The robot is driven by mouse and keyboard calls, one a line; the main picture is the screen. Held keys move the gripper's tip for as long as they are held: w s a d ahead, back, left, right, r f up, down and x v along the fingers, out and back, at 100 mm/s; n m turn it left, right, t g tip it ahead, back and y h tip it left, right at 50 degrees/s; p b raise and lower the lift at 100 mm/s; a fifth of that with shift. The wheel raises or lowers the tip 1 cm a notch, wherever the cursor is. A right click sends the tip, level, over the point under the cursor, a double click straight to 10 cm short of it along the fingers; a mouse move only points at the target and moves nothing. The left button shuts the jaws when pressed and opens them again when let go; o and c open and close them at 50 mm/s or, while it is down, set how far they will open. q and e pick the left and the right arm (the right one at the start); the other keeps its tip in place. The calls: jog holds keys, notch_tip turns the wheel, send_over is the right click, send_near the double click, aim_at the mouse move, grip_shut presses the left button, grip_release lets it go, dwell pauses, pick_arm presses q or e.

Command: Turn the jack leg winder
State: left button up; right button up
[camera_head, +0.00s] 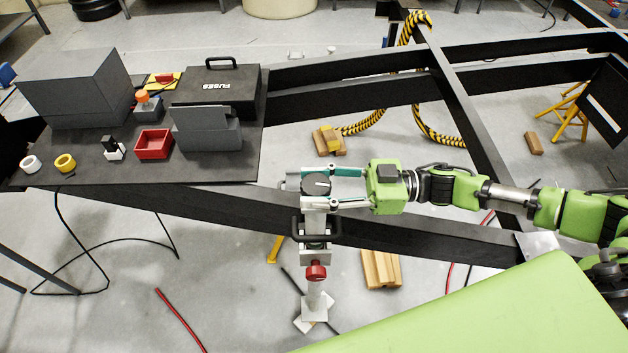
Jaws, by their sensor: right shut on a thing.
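The jack leg (314,240) stands upright beside the black chassis beam, with a red knob (316,271) low on it and a pale foot plate (314,309) at the floor. Its winder (317,187) is a round grey head at the top with a dark cap. My right gripper (312,188) reaches in from the right. Its two fingers lie on the far and near sides of the winder head and are shut on it. The winder's handle is hard to make out between the fingers. My left gripper is not in view.
Chassis beams (430,235) cross the middle. Wooden blocks (381,269) lie on the floor. A striped hose (370,122) hangs behind.

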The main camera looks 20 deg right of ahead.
jog(key=m+t+h+p, duration=0.2)
jog(key=t+p, duration=0.1)
jog(key=m+t+h+p, duration=0.3)
jog(key=p, duration=0.1)
jog(key=m+t+h+p, duration=0.2)
jog(key=m+t+p, duration=0.1)
jog(key=p, duration=0.1)
jog(key=shift+s+r+t, duration=0.1)
jog(key=shift+r+t, duration=0.2)
jog(key=shift+t, duration=0.1)
jog(key=m+t+h+p, duration=0.1)
jog(key=m+h+p, duration=0.1)
jog(key=h, duration=0.1)
jog(key=shift+f+m+t+h, duration=0.15)
jog(key=shift+m+t+h, duration=0.15)
jog(key=shift+t+h, duration=0.1)
jog(key=shift+f+m+t+h+p, duration=0.1)
jog(key=shift+m+t+h+p, duration=0.25)
jog(key=shift+m+h, duration=0.65)
jog(key=shift+f+m+t+h+p, duration=0.1)
jog(key=shift+m+t+h+p, duration=0.25)
jog(key=shift+h, duration=1.05)
jog(key=shift+r+m+h, duration=0.1)
jog(key=shift+m+h, duration=0.2)
jog(key=shift+m, duration=0.05)
jog(key=o, duration=1.2)
jog(key=shift+c, duration=0.2)
jog(key=shift+a, duration=0.1)
jog(key=s, duration=1.2)
jog(key=shift+d, duration=0.3)
